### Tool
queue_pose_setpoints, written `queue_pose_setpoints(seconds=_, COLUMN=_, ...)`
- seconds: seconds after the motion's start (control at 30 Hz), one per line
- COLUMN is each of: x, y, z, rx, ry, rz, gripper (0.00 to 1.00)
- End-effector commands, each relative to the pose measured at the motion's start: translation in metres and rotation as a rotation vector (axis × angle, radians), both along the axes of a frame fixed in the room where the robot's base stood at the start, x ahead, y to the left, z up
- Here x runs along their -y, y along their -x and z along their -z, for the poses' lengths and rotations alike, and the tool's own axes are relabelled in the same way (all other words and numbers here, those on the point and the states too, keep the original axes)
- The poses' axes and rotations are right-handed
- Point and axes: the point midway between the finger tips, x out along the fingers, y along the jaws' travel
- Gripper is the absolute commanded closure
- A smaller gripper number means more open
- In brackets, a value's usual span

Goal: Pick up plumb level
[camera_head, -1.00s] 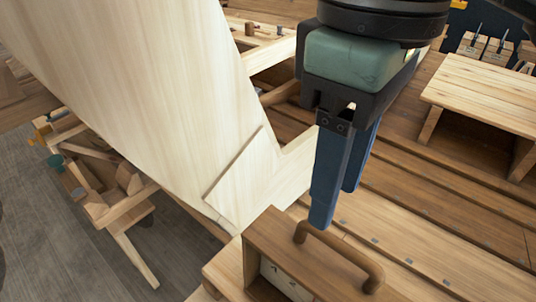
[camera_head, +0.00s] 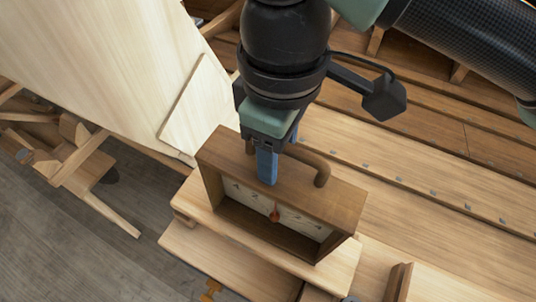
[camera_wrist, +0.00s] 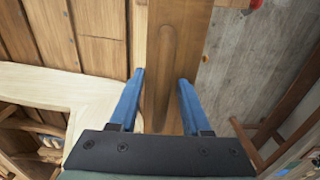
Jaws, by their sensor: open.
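The plumb level (camera_head: 277,200) is a brown wooden box with a curved handle (camera_head: 318,166) on top. Its open front shows a pale scale and a red-orange bob. It stands upright on a light wooden ledge in the head view. My gripper (camera_head: 267,180) points down at the handle, blue fingers at its near left part. In the wrist view my gripper (camera_wrist: 162,90) is open, with one finger on each side of the handle (camera_wrist: 165,75). The box top also shows there (camera_wrist: 200,25). Whether the fingers touch the handle cannot be told.
A pale plank (camera_head: 110,60) rises at the left, close to my gripper. Long hull planks (camera_head: 420,185) run along the right. Trestle-like timbers and grey floor lie at lower left.

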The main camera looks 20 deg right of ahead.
Motion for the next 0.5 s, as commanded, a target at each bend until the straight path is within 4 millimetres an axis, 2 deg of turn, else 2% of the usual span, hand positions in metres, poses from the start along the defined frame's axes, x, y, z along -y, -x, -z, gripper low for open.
queue_pose_setpoints(seconds=0.3, x=-0.0001, y=0.0001, z=0.0063, rx=0.001, ry=0.001, rz=0.000, gripper=0.54)
queue_pose_setpoints(seconds=0.5, x=0.0000, y=0.0000, z=0.0060, rx=0.001, ry=0.001, rz=0.000, gripper=0.90)
